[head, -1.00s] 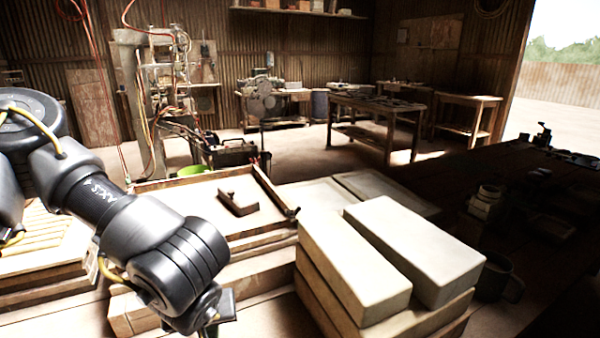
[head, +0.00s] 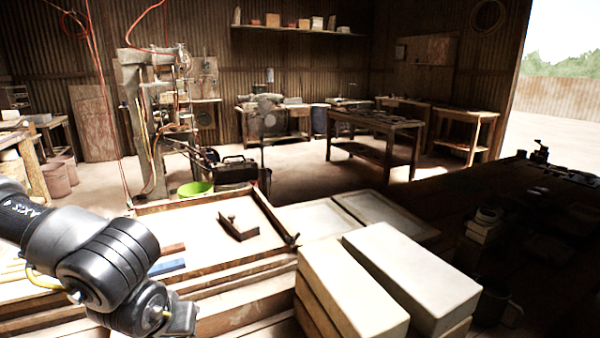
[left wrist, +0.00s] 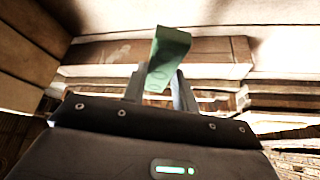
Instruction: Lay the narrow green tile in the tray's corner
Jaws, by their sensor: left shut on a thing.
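The narrow green tile (left wrist: 166,55) stands up tilted between the fingers of my left gripper (left wrist: 160,86) in the left wrist view. That gripper is shut on it. In the head view my left gripper (head: 184,317) is at the lower left, in front of the tray, and the green tile cannot be made out there. The wooden-rimmed tray (head: 272,212) lies beyond the arm. A blue tile (head: 167,268) and a reddish-brown tile (head: 173,249) lie at its left part, partly hidden by my arm. My right gripper is not in view.
A small wooden block tool (head: 238,228) lies in the tray towards its right side. Large pale blocks (head: 352,290) are stacked at the front right of the tray. A dark bench (head: 480,190) with a mug runs along the right. Much of the tray's floor is clear.

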